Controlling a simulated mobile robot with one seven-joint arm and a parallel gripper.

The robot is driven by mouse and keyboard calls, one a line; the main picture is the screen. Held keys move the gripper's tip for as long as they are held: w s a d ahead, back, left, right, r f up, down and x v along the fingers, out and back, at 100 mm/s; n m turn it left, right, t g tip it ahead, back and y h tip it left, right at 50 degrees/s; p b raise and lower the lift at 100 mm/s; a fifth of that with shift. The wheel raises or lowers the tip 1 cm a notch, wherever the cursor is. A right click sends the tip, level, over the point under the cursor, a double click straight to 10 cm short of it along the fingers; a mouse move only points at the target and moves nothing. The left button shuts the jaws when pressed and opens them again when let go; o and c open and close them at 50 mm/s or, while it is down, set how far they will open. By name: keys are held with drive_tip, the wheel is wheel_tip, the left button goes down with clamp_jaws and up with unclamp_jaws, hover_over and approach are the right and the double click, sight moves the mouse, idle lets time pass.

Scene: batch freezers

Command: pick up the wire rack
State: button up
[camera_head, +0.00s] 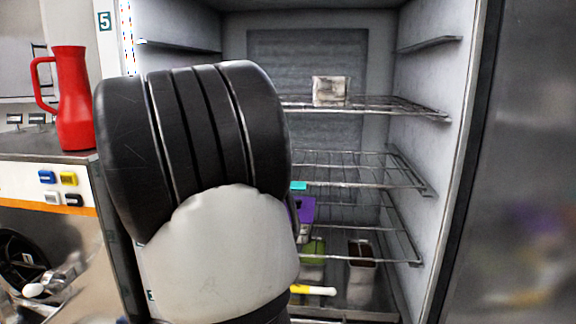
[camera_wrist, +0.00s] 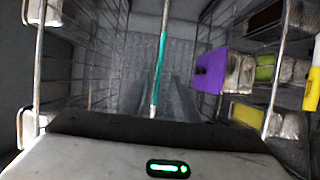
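Several wire racks are fitted at different heights inside the open freezer. The middle wire rack (camera_head: 360,170) is empty where I see it; its left part is hidden behind my arm. In the wrist view a rack is seen nearly edge-on, its front rail (camera_wrist: 165,15) running down the middle to my gripper's body. A teal strip (camera_wrist: 160,65) lies along that rail, and a bit of teal also shows beside my arm in the head view (camera_head: 298,185). My gripper (camera_wrist: 155,115) is right in front of this rack.
A pale box (camera_head: 330,90) sits on the upper rack (camera_head: 400,104). Below are a purple item (camera_head: 306,210), a green-topped tub (camera_head: 313,258), a dark-filled tub (camera_head: 361,270) and a yellow-and-white item (camera_head: 312,290). A red jug (camera_head: 72,105) stands on the counter at left.

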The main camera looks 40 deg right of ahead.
drive_tip(key=x, duration=0.5)
drive_tip(key=shift+w+r, duration=0.1)
drive_tip(key=shift+r, duration=0.1)
drive_tip(key=shift+c, duration=0.4)
clamp_jaws()
drive_tip(key=shift+r, duration=0.1)
idle(0.6)
